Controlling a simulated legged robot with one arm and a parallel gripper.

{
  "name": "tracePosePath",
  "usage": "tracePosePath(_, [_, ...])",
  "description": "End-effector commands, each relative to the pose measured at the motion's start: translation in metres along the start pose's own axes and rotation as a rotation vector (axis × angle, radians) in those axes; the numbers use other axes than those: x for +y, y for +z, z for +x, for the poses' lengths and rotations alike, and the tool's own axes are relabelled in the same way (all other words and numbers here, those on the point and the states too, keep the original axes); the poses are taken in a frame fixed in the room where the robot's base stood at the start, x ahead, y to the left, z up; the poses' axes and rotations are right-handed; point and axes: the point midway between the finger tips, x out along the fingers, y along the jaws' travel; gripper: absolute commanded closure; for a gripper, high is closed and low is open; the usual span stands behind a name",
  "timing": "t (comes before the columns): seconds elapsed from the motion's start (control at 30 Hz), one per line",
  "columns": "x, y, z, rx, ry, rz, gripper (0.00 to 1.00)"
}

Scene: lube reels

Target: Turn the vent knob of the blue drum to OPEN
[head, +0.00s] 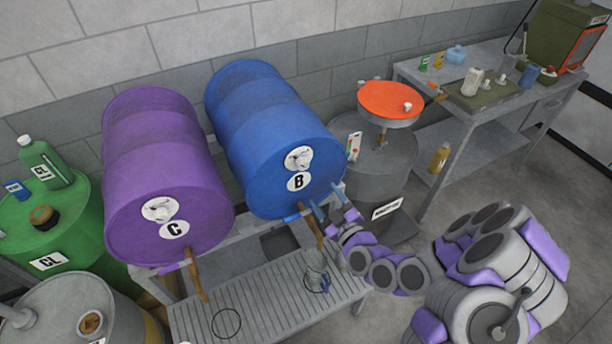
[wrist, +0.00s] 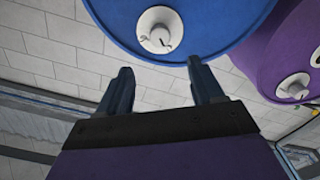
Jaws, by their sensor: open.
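The blue drum (head: 268,135) lies on its side on a rack in the head view, labelled B. Its vent knob (head: 299,158) sits on a white round dial above the label. In the wrist view the blue drum (wrist: 185,20) fills the top, and the vent knob (wrist: 159,36) shows on its white dial. The dial's words are too small to read. My gripper (head: 328,206) is in front of the drum's lower right face, below the knob. In the wrist view my gripper (wrist: 160,78) is open, with two empty fingers apart below the knob, not touching it.
A purple drum (head: 160,165), labelled C, lies to the left. A grey drum with an orange pan (head: 390,102) stands to the right, near a grey workbench (head: 450,125).

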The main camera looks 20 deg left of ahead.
Motion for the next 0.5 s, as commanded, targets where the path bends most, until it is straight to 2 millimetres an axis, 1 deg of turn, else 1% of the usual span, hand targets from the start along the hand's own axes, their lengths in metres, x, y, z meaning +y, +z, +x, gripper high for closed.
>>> tracePosePath(0.1, [-0.003, 0.002, 0.008, 0.004, -0.001, -0.001, 0.33])
tracePosePath(0.5, [-0.004, 0.003, 0.030, 0.004, -0.008, 0.000, 0.33])
